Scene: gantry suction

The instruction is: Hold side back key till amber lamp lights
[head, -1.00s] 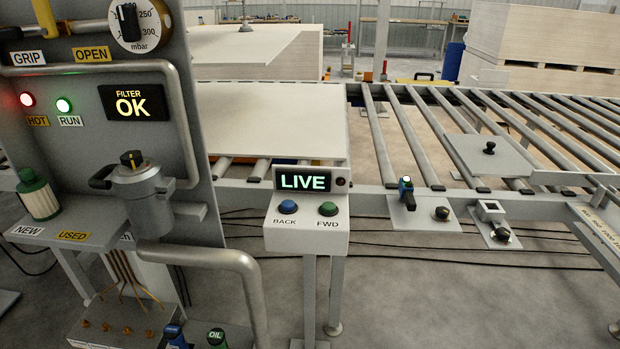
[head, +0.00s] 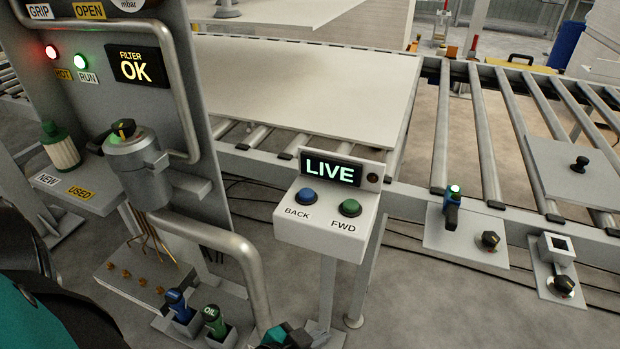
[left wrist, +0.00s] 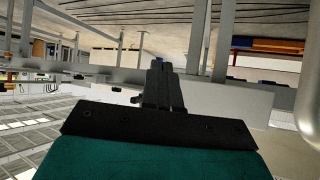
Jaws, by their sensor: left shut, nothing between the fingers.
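The blue BACK key (head: 307,197) sits beside the green FWD key (head: 349,208) on top of a light grey control box (head: 325,232) on a post. A screen reading LIVE (head: 333,171) stands behind the keys. A small round lamp (head: 372,178) right of the screen looks dark. My left gripper (head: 287,335) shows partly at the bottom edge, below the control box and apart from the keys. In the left wrist view its fingers (left wrist: 160,75) are shut together with nothing between them. My right gripper is not in view.
A grey panel (head: 190,30) with a bent pipe rail (head: 235,240) stands left of the box. Blue and green OIL bottles (head: 213,322) stand below. A pale board (head: 330,85) lies on rollers behind. A plate with a dark knob (head: 489,240) is at right.

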